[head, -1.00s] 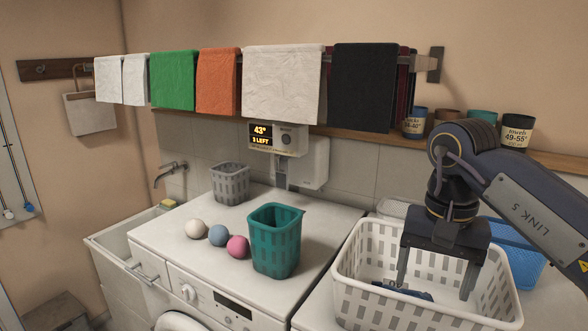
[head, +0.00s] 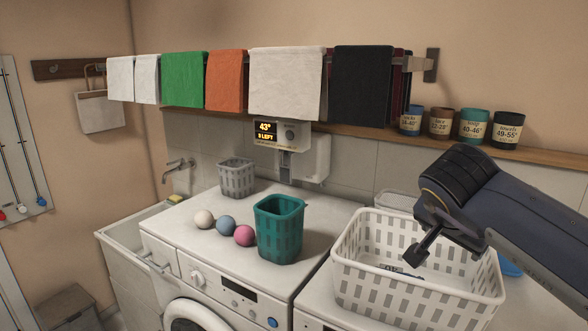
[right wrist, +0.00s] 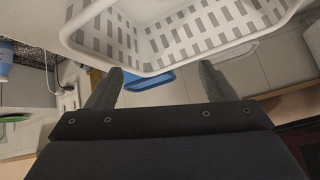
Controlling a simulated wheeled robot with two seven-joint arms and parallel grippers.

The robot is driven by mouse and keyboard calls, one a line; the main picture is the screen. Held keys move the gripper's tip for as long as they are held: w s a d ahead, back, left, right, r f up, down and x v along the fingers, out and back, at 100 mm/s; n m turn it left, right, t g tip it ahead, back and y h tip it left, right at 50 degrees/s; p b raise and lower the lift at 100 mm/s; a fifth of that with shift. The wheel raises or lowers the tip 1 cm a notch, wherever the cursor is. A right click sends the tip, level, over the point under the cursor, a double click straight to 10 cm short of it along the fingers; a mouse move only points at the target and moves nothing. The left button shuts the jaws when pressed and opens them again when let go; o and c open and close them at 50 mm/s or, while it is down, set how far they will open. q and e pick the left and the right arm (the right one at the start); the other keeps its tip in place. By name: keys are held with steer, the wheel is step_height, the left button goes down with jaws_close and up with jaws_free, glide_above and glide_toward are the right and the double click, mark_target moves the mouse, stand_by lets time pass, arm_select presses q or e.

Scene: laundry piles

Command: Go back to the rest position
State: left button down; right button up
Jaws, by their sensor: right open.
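My right gripper (head: 416,254) shows edge-on in the head view, in front of the right part of the white laundry basket (head: 352,283). In the right wrist view its two fingers (right wrist: 157,82) stand wide apart with nothing between them. The white basket (right wrist: 165,62) is across the top of that view, apart from the fingers. A small dark blue item (head: 393,270) lies in the basket, partly hidden by the basket wall. My left gripper is not in view.
A teal basket (head: 279,232), a grey basket (head: 237,178) and white, blue and pink balls (head: 226,226) stand on the washer top (head: 190,243). Several labelled jars (head: 441,124) line the shelf. Towels (head: 286,84) hang above. A blue container (right wrist: 150,82) shows below the basket.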

step_height(320, 180, up, 10)
steer(key=w+n+t, duration=0.1)
steer(key=n+t, duration=0.1)
steer(key=t, duration=0.8)
steer(key=s+a+f+n+g+y, duration=0.3)
steer(key=s+a+f+n+y, duration=0.15)
steer(key=s+f, duration=0.4)
steer(key=s+a+f+n+g+y, duration=0.2)
steer(key=s+a+f+n+y, duration=0.3)
steer(key=f, duration=0.6)
steer(key=s+d+f+m+g+b, duration=0.1)
steer(key=s+f+g+b, duration=0.1)
steer(key=s+f, duration=0.3)
steer(key=s+d+f+m+g+b, duration=0.2)
steer(key=s+f+g, duration=0.2)
steer(key=f, duration=0.7)
steer(key=shift+s+f+h, duration=0.3)
steer(key=shift+s+h, duration=0.05)
steer(key=shift+s, duration=0.65)
